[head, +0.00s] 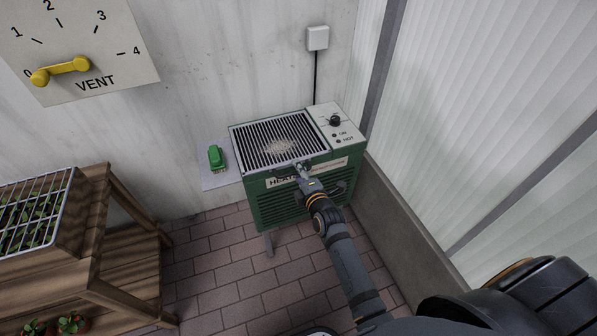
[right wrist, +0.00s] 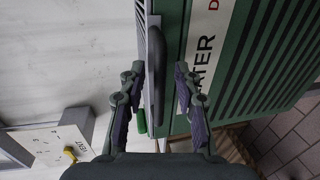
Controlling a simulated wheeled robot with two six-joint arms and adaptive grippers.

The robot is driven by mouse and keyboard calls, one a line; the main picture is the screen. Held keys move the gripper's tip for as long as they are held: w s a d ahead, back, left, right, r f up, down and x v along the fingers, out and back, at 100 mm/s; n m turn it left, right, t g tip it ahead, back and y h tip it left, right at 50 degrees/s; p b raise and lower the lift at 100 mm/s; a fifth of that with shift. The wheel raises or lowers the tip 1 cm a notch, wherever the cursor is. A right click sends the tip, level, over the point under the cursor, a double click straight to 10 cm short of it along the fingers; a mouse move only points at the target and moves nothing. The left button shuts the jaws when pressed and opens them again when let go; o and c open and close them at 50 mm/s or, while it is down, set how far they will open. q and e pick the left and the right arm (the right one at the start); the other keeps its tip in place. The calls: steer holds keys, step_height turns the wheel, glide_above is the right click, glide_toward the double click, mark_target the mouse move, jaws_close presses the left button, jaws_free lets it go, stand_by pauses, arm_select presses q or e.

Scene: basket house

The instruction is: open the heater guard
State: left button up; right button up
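The heater guard (head: 255,142) is a grille of dark and pale bars lying flat over the top of the green heater (head: 270,210). A pale brown patch shows at its middle. My right gripper (head: 302,170) is at the guard's front edge, above the heater's front label. In the right wrist view, the dark handle bar (right wrist: 158,40) lies between the two open fingers of this gripper (right wrist: 160,72), with gaps on both sides. The gripper hides most of the handle in the head view. My left gripper is not in view.
A control panel (head: 337,126) with a dark knob sits right of the guard. A green switch (head: 216,157) is left of the heater. A wooden bench (head: 125,260) stands at left, below a VENT dial (head: 85,45). A translucent wall rises at right.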

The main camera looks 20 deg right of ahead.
jaws_close()
stand_by(0.3)
